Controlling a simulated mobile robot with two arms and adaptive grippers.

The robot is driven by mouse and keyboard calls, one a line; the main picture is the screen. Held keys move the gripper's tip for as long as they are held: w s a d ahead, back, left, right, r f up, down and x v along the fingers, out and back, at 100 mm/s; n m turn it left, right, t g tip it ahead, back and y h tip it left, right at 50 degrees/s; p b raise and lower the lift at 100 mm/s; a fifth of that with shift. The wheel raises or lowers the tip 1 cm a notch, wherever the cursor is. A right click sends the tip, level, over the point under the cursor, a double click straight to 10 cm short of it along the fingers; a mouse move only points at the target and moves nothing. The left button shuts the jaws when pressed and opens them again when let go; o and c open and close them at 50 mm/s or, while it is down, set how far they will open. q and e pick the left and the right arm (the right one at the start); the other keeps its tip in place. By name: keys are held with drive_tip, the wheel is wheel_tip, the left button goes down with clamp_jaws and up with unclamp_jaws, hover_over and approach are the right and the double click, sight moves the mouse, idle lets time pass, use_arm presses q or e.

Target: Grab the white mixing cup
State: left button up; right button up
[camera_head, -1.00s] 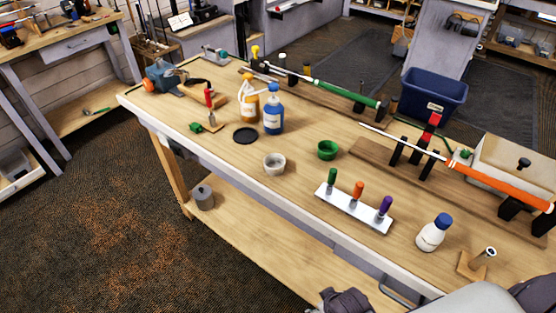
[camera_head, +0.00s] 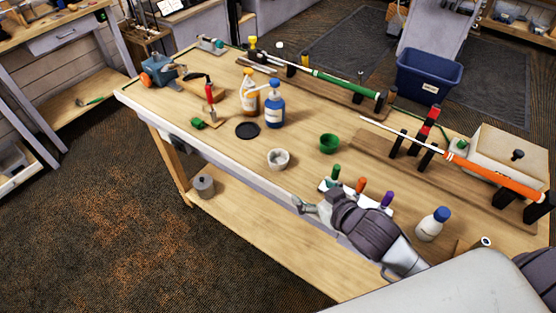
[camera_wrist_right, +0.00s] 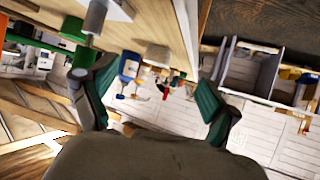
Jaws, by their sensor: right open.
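The white mixing cup (camera_head: 278,158) stands upright on the workbench, near its front edge and left of a green cup (camera_head: 329,144). My right gripper (camera_head: 303,205) is over the bench's front edge, nearer to me than the cup and slightly right of it, apart from it. In the right wrist view its two fingers (camera_wrist_right: 155,98) are spread with nothing between them. A pale cup shape (camera_wrist_right: 158,55), probably the mixing cup, shows beyond the fingers there. My left gripper is not in view.
My right arm partly covers a white holder (camera_head: 324,187) with green, orange and purple handled tools. A white bottle with a blue cap (camera_head: 432,224) stands right of it. Blue (camera_head: 274,107) and amber (camera_head: 250,93) bottles and a black disc (camera_head: 247,130) are behind the cup.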

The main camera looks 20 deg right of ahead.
drive_tip(key=shift+w+r+t+y, duration=0.6)
drive_tip(key=shift+w+r, duration=0.15)
drive_tip(key=shift+w, duration=0.2)
drive_tip(key=p, duration=0.2)
approach(273, 153)
drive_tip(key=shift+f, duration=0.35)
drive_tip(key=shift+w, duration=0.4)
drive_tip(key=shift+n, duration=0.3)
drive_tip(key=shift+p+x, duration=0.75)
drive_tip(key=shift+x, duration=1.5)
drive_tip(key=c, duration=1)
drive_tip(key=shift+r, duration=0.1)
